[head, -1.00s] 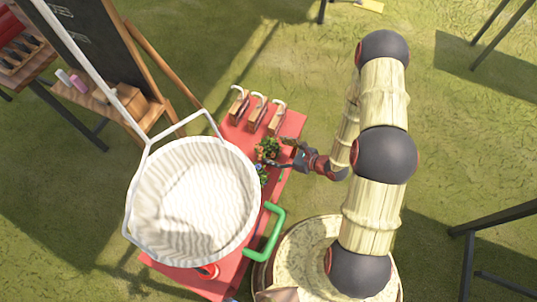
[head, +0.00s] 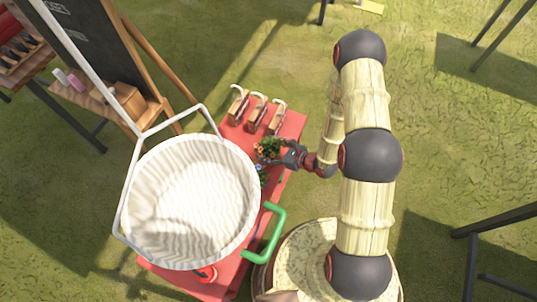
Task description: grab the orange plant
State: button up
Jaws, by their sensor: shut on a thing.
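The orange plant (head: 268,148), a small green clump with orange blooms, is on the red table beyond the white basket. My gripper (head: 279,157) reaches in from the right and is shut on the plant at its right side. The plant's lower part is hidden by the gripper and leaves, so I cannot tell whether it touches the table. A blue-flowered plant (head: 262,169) sits just below it, partly hidden by the basket.
A large white basket (head: 192,205) covers much of the red table (head: 291,130). Several small wooden items with pale curved handles (head: 257,112) stand at the far end. A green handle (head: 268,236) sits at the near right edge. A chalkboard stand (head: 105,50) is at left.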

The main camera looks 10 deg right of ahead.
jog(key=c, duration=0.6)
jog(key=shift+c, duration=0.5)
